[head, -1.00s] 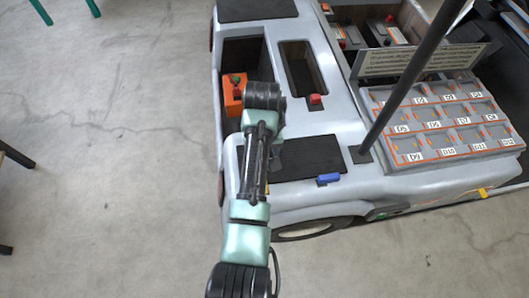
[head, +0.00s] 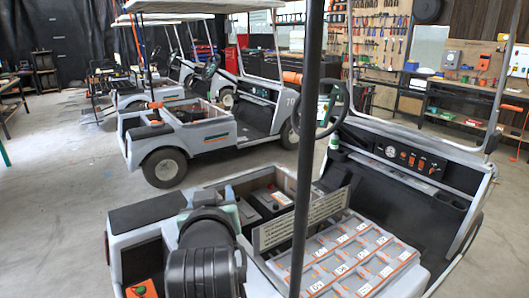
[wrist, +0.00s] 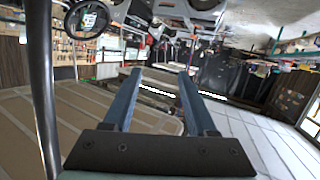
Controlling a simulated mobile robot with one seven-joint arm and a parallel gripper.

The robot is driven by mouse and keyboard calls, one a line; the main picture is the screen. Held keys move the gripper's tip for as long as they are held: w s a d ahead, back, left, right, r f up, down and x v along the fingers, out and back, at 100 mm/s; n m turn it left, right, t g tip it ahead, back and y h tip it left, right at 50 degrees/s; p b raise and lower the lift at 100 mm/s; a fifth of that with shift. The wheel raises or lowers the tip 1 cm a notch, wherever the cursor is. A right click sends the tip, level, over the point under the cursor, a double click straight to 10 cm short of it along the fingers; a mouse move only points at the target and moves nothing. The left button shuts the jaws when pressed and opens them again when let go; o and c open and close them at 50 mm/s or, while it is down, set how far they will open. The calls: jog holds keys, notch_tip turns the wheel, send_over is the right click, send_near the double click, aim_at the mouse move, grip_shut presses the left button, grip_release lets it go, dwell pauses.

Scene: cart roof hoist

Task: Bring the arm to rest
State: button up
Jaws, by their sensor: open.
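My arm (head: 205,262) rises at the lower left of the head view, folded over the near cart's body. My gripper (wrist: 160,72) shows in the wrist view as two blue-grey fingers on a dark mount. The fingers stand apart with nothing held between them. In the head view the fingers cannot be clearly made out behind my own arm links.
The near cart (head: 130,235) surrounds my arm. Its dark roof post (head: 306,120) stands right of the arm, beside a tray of labelled compartments (head: 345,255). An orange box (head: 142,290) sits below left. Another cart (head: 190,140) stands beyond. Floor (head: 60,200) at left is clear.

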jog(key=s+d+r+m+t+h+p, duration=0.1)
jog(key=s+d+r+t, duration=0.2)
jog(key=r, duration=0.7)
jog(key=s+d+r+m+t+p, duration=0.1)
jog(key=s+d+r+t, duration=0.2)
jog(key=r, duration=0.7)
jog(key=s+d+r+t, duration=0.1)
jog(key=s+r+t, duration=0.2)
jog(key=s+r, duration=0.3)
jog(key=s+d+r+m+t+h, duration=0.1)
jog(key=s+d+r+t, duration=0.1)
jog(key=s+r, duration=0.5)
jog(key=shift+s+t+p, duration=0.4)
jog(key=shift+s+t, duration=0.1)
jog(key=shift+t, duration=0.1)
jog(key=shift+s+r, duration=0.1)
jog(key=shift+s, duration=0.15)
jog(key=shift+c, duration=0.6)
